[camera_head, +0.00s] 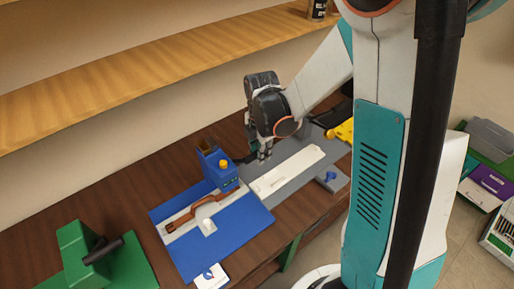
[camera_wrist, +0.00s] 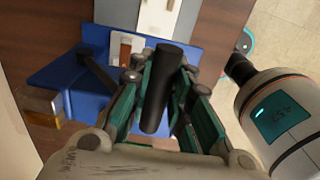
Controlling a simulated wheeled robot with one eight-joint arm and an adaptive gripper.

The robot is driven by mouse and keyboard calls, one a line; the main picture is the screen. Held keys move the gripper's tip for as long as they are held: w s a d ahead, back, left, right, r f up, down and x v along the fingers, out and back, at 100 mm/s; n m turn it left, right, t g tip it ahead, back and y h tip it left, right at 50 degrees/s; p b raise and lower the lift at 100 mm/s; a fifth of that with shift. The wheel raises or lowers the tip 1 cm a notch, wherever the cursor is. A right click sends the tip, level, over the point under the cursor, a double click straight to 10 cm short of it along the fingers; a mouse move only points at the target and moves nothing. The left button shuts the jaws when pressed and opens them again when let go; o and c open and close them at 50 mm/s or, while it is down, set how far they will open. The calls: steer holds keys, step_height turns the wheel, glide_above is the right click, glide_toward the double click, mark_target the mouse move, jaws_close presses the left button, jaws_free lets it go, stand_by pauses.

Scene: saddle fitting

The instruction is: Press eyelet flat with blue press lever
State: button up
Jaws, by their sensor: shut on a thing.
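My gripper (camera_head: 263,157) is just right of the press. In the wrist view, its green-padded fingers (camera_wrist: 160,95) are shut on a black cylindrical handle (camera_wrist: 166,80), which appears to be the press lever's grip. A brown leather piece (camera_wrist: 125,49) shows at the press's edge there. The eyelet cannot be made out.
A blue mat (camera_head: 184,257) bears a brown strap (camera_head: 203,205) in front of the press. A pale strip (camera_head: 290,172) lies on a grey mat to the right. A green block with a black handle (camera_head: 78,245) is at left, a yellow item (camera_head: 342,130) at far right. A shelf (camera_head: 150,75) runs behind.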

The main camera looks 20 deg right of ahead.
steer(key=shift+s+d+f, duration=0.1)
steer(key=shift+s+f, duration=0.2)
steer(key=shift+s+d+f+b, duration=0.25)
steer(key=shift+s+f+b, duration=0.45)
steer(key=shift+f+b, duration=0.25)
steer(key=shift+s+d+f+b, duration=0.2)
steer(key=shift+s+f+b, duration=0.4)
steer(key=shift+f+b, duration=0.35)
steer(key=shift+s+d+f+b, duration=0.2)
steer(key=shift+s+f+b, duration=0.4)
steer(key=shift+f+b, duration=0.35)
steer(key=shift+s+d+f+b, duration=0.1)
steer(key=shift+s+f+b, duration=0.1)
steer(key=shift+f+b, duration=0.5)
steer(key=shift+s+f+b, duration=0.15)
steer(key=shift+f+b, duration=0.5)
steer(key=shift+s+d+f+b, duration=0.1)
steer(key=shift+s+f+b, duration=0.1)
steer(key=shift+f+b, duration=0.5)
steer(key=shift+s+f+b, duration=0.15)
steer(key=shift+f+b, duration=1.9)
steer(key=shift+f, duration=0.1)
steer(key=shift+c, duration=0.2)
steer(key=shift+r, duration=0.15)
